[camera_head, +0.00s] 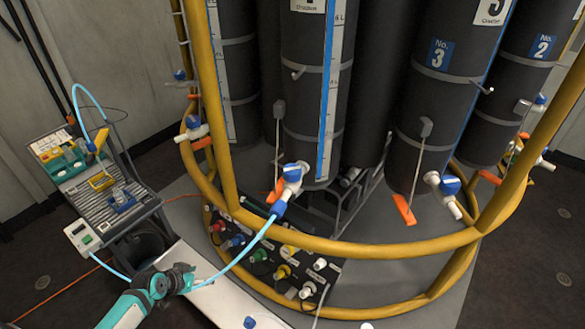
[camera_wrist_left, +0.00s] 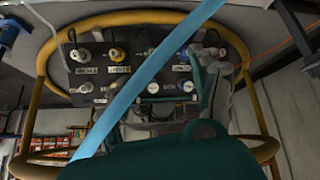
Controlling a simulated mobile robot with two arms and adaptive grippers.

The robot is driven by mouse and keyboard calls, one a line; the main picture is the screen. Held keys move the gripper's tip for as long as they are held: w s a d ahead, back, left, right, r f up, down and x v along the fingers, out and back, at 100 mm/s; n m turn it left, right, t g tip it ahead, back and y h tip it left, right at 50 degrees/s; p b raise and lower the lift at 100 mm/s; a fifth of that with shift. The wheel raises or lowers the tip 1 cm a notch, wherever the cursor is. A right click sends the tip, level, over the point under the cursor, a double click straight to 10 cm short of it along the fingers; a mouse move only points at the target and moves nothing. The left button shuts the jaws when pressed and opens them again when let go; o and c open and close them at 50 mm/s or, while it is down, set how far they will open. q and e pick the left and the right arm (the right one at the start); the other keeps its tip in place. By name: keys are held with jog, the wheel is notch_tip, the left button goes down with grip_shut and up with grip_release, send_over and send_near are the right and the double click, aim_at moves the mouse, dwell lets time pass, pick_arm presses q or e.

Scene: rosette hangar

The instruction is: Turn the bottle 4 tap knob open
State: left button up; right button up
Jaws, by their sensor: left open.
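The bottle that I take for bottle 4 (camera_head: 304,130) is the dark cylinder in the middle; its number label is cut off by the top edge. Its white tap with a blue knob (camera_head: 292,173) sits low on the bottle, above the yellow rail. A light blue tube (camera_head: 243,254) runs from the tap down toward my left gripper (camera_head: 186,278). The gripper is open, below and left of the tap, and apart from the knob. In the left wrist view the tube (camera_wrist_left: 140,90) crosses in front of the teal gripper parts. I cannot tell the knob's turn. My right gripper is out of view.
The yellow rail (camera_head: 390,249) curves in front of the bottles. A panel of coloured connectors (camera_head: 262,256) stands below it, also in the left wrist view (camera_wrist_left: 90,72). Bottle 3 (camera_head: 435,90) with its own tap is on the right. A bench with instruments (camera_head: 85,185) stands left.

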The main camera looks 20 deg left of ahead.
pick_arm(q)
jog(key=w+r+m+t+h, duration=0.1)
jog(key=w+r, duration=0.2)
jog(key=r, duration=0.5)
jog(key=w+r+m+t+h, duration=0.1)
jog(key=w+r, duration=0.3)
jog(key=r, duration=0.4)
notch_tip(320, 180, up, 27)
jog(key=m+h+p, duration=0.3)
jog(key=m+h, duration=0.4)
send_over(291, 169)
jog(key=s+a, duration=1.1)
jog(key=p+x, duration=0.1)
jog(key=x, duration=0.4)
jog(key=p+x, duration=0.2)
jog(key=x, duration=0.4)
jog(key=p+x, duration=0.2)
jog(key=x, duration=0.3)
jog(key=shift+w+a+f, duration=0.25)
jog(key=shift+w+f, duration=0.1)
jog(key=shift+f, duration=0.05)
jog(key=shift+w+d+f, duration=0.2)
jog(key=shift+d+f, duration=0.1)
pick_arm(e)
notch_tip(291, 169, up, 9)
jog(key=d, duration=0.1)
